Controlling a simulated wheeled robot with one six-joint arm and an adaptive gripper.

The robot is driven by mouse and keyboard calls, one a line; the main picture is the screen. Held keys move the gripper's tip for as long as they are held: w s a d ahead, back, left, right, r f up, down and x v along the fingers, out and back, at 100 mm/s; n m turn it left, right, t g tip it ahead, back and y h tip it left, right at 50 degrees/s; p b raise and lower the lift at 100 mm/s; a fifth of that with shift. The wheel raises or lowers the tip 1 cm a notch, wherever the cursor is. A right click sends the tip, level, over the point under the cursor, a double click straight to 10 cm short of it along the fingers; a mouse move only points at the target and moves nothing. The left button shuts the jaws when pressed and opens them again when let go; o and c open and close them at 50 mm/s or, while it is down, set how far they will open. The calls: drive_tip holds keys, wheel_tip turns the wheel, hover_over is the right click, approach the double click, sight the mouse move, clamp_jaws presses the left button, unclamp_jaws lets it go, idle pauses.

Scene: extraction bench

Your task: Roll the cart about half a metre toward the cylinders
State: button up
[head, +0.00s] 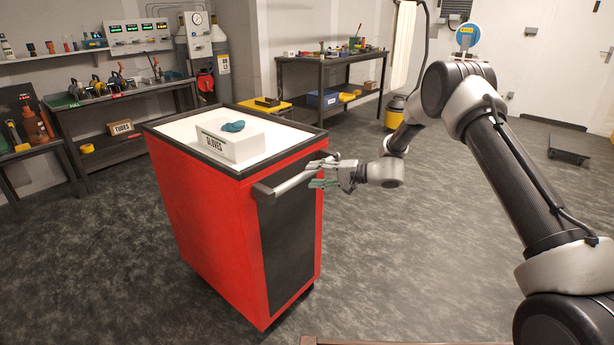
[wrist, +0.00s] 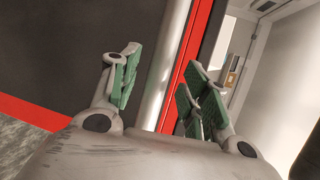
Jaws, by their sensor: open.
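The red cart (head: 205,215) stands on the floor left of centre, with a dark end panel and a pale bar handle (head: 292,184) facing my side. My gripper (head: 322,172) is at the right part of the handle, its fingers spread above and below it. In the wrist view the handle (wrist: 168,62) runs between the open green-padded fingers (wrist: 160,88); I cannot tell whether they touch it. Gas cylinders (head: 220,66) stand by the back wall, beyond the cart.
A gloves box (head: 228,150) with a teal glove sits on the cart top. A workbench (head: 150,91) stands at the back left, another bench (head: 318,62) behind the cart. A yellow bucket (head: 394,112) and a low dark platform (head: 568,152) are right. Floor is bare around the cart.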

drive_tip(key=v, duration=0.8)
